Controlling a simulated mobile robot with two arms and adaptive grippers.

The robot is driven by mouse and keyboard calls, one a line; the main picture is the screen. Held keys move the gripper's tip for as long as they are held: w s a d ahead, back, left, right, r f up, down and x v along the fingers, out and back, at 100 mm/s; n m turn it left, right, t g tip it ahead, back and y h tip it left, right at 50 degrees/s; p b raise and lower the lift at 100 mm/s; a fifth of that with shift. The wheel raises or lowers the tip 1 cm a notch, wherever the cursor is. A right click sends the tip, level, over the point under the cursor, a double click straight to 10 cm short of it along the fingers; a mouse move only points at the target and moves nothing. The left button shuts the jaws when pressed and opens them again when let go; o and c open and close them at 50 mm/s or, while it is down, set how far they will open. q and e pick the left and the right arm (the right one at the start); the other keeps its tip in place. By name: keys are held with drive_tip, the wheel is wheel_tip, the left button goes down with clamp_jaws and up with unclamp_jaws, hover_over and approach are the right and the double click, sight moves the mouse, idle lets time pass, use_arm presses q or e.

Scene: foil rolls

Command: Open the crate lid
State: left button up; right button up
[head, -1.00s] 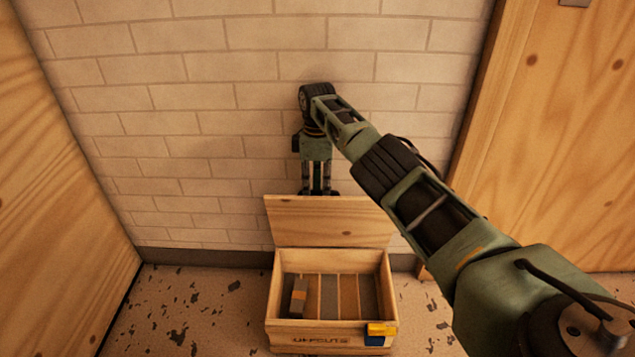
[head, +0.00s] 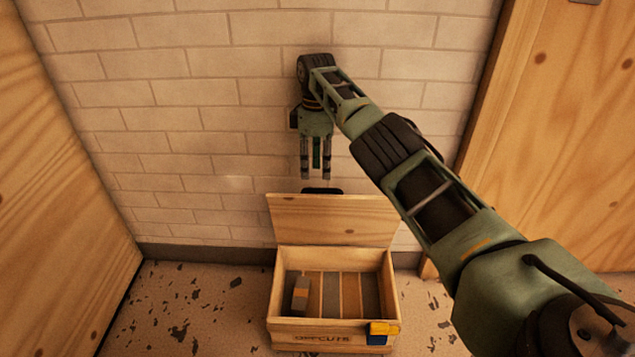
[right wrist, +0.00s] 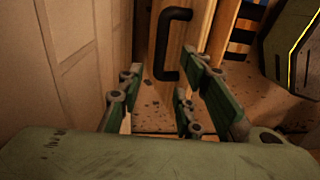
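The wooden crate (head: 330,329) stands on the floor with its lid (head: 333,219) swung up and back. The lid is roughly upright behind the box, and the inside is uncovered. Its black handle (head: 322,190) shows at the lid's top edge and, in the right wrist view, as a dark bracket (right wrist: 172,45). My right gripper (head: 315,176) points down just above the handle, apart from it. Its fingers (right wrist: 170,98) are spread, with nothing between them. My left gripper is not in view.
A small block (head: 300,293) lies inside the crate at the left. A yellow-and-blue piece (head: 380,332) sits at the crate's front right corner. The tiled wall (head: 210,130) is close behind the lid. Wooden panels (head: 50,190) flank both sides. Floor left of the crate is clear.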

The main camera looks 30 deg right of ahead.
drive_tip(key=r, duration=0.1)
drive_tip(key=d+r, duration=0.1)
drive_tip(key=r, duration=0.1)
drive_tip(key=shift+s+r, duration=0.1)
drive_tip(key=shift+r, duration=0.2)
drive_tip(key=shift+s+d, duration=0.1)
drive_tip(key=shift+d, duration=0.05)
